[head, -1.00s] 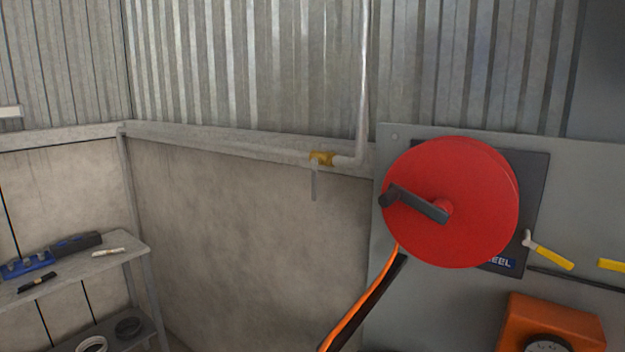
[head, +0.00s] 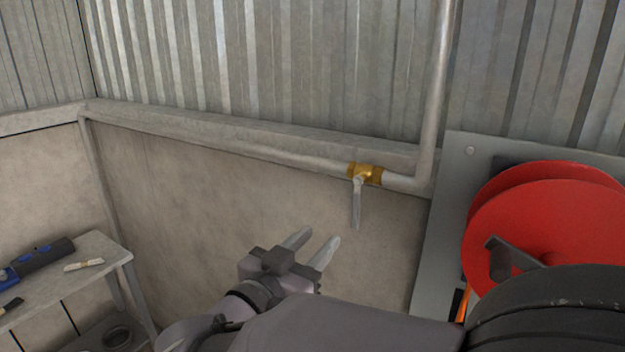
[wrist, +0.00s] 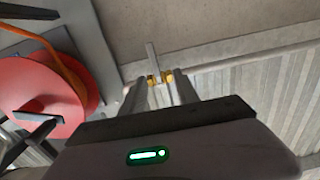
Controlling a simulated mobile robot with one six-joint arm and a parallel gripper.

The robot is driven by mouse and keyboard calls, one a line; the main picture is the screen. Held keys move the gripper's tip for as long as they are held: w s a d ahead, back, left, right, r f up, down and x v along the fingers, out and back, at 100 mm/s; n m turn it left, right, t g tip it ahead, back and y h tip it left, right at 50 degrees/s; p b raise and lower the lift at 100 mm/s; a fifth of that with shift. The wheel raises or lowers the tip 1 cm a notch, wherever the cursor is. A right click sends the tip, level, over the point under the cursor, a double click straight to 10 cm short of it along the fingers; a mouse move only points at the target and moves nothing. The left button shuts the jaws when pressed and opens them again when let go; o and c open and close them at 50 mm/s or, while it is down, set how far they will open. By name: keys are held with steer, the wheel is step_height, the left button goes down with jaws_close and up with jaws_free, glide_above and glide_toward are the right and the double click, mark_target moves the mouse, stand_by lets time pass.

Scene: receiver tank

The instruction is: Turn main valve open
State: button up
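The main valve (head: 366,173) is a brass body on a grey pipe along the wall. Its grey lever handle (head: 356,205) hangs straight down, across the pipe. My gripper (head: 313,243) is in front of the wall, below and left of the valve in the head view, with its two fingers apart and nothing between them. In the wrist view the brass valve (wrist: 166,77) and its lever (wrist: 153,58) show just beyond the fingertips of my gripper (wrist: 158,88). The fingers appear apart from the lever.
A red hose reel (head: 540,230) with a dark crank is on a grey panel (head: 440,230) at right. A shelf (head: 108,250) with tools stands at lower left. The pipe (head: 437,90) turns upward right of the valve. The wall below the valve is clear.

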mark_target(357, 207)
steer(key=x, duration=1.1)
steer(key=s+d+b+x, duration=0.1)
steer(key=x, duration=0.4)
steer(key=shift+w+d+r, duration=0.3)
steer(key=shift+w+d, duration=0.05)
steer(key=shift+w, duration=0.05)
steer(key=shift+c, duration=0.5)
jaws_close()
